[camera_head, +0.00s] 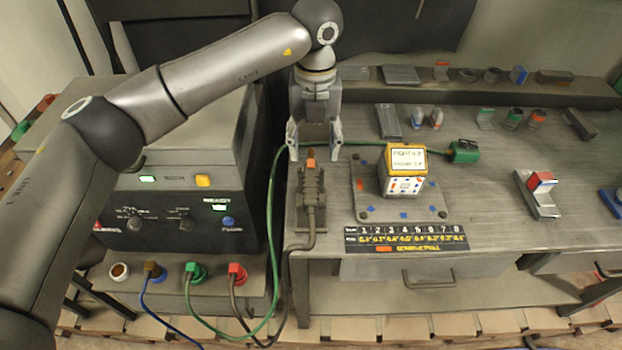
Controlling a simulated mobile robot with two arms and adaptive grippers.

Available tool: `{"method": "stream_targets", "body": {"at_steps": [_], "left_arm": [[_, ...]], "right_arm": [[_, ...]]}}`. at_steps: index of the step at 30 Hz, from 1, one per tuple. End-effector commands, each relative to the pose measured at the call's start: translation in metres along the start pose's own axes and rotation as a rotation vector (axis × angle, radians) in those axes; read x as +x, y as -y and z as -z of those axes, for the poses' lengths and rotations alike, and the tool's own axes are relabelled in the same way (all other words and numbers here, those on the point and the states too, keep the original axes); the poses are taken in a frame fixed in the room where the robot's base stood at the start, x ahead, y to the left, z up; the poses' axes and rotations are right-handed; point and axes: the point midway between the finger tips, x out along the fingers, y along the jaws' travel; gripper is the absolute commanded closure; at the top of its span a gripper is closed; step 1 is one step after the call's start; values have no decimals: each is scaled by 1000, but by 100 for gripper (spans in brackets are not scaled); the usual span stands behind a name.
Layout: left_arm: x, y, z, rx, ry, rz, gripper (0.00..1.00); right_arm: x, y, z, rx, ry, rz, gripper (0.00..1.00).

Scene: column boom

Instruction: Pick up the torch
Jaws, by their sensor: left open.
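The torch (312,188) is a dark grey, ribbed tool with an orange part at its upper end. It seems to rest on a grey holder (304,218) at the left end of the metal table, and a dark cable runs from its lower end. My left gripper (314,154) points down over the orange end of the torch, with its two fingers apart and nothing held between them. I cannot tell whether the fingers touch the torch. My right gripper is not in view.
A grey machine (180,195) stands close left. A yellow-and-white block (403,172) stands on a plate right of the torch, with a numbered strip (405,238) in front. A green cable (274,215) passes near the gripper. Small parts line the back shelf.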

Motion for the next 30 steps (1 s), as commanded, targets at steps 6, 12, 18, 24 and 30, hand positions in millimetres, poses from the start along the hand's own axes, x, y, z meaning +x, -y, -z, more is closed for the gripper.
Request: {"method": "stream_targets", "body": {"at_steps": [6, 12, 18, 24, 30], "left_arm": [[33, 0, 2, 2, -5, 3, 46], [46, -1, 2, 3, -5, 5, 46], [73, -7, 5, 3, -7, 5, 46], [94, -5, 4, 5, -4, 5, 46], [95, -5, 4, 5, -3, 6, 46]], "right_arm": [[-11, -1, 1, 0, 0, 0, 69], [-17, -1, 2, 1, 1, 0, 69], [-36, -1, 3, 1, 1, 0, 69], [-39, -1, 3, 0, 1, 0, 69], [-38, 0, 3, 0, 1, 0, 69]]}}
